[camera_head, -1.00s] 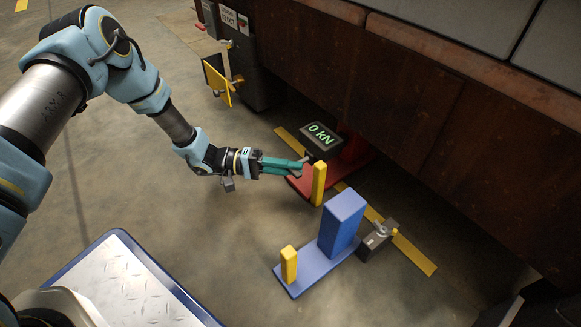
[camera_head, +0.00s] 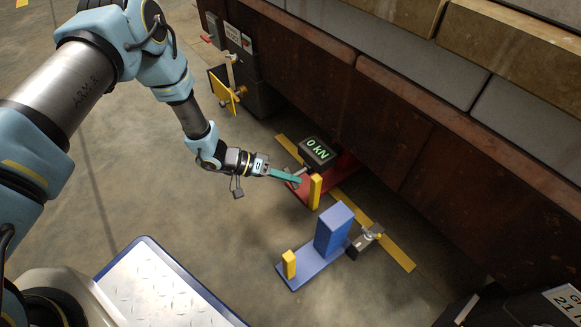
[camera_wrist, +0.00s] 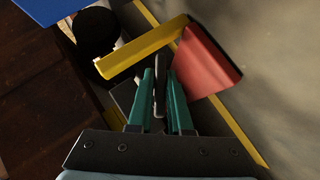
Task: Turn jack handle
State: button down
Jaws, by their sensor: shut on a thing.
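The red jack (camera_head: 302,192) stands on the floor by the dark rusty wall, with a yellow upright (camera_head: 315,190) at its front. A black display (camera_head: 319,154) above it reads "0 kN" in green. My gripper (camera_head: 296,179) reaches it from the left with teal fingers. In the wrist view, the fingers (camera_wrist: 161,100) are shut on a thin grey handle (camera_wrist: 159,84), which stands between them. The red plate (camera_wrist: 206,62) and yellow bar (camera_wrist: 143,48) lie just beyond the fingertips. The handle's far end and its joint with the jack are hard to make out.
A blue stand (camera_head: 334,231) with a short yellow post (camera_head: 289,263) sits in front of the jack, with a grey block (camera_head: 364,241) beside it. A dark box with a yellow plate (camera_head: 222,89) stands at the back left. The floor left of the jack is clear.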

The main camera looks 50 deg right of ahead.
jog(key=m+t+p, duration=0.1)
jog(key=p, duration=0.1)
jog(key=m+t+p, duration=0.1)
jog(key=t+p, duration=0.1)
jog(key=p, duration=0.1)
jog(key=m+t+p, duration=0.1)
jog(key=p, duration=0.1)
jog(key=shift+s+a+r+t+h+p, duration=0.1)
jog(key=shift+r+t+h+p, duration=0.2)
jog(key=shift+t, duration=0.1)
jog(key=m+t+p, duration=0.1)
jog(key=t+p, duration=0.1)
jog(key=m+t+h+p, duration=0.1)
jog(key=t+p, duration=0.1)
jog(key=shift+f+p, duration=0.2)
jog(key=shift+p, duration=0.15)
jog(key=m+t+h, duration=0.1)
jog(key=t, duration=0.1)
jog(key=m+t+h+p, duration=0.1)
jog(key=t, duration=0.1)
jog(key=shift+f+m, duration=0.2)
jog(key=shift+m, duration=0.1)
jog(key=shift+m+t+h+b, duration=0.5)
jog(key=shift+m+t+h, duration=0.25)
jog(key=shift+t, duration=0.35)
jog(key=shift+d+m+t, duration=0.2)
jog(key=shift+m+t, duration=0.15)
jog(key=shift+t, duration=0.05)
jog(key=shift+r+h, duration=0.1)
jog(key=shift+h, duration=0.15)
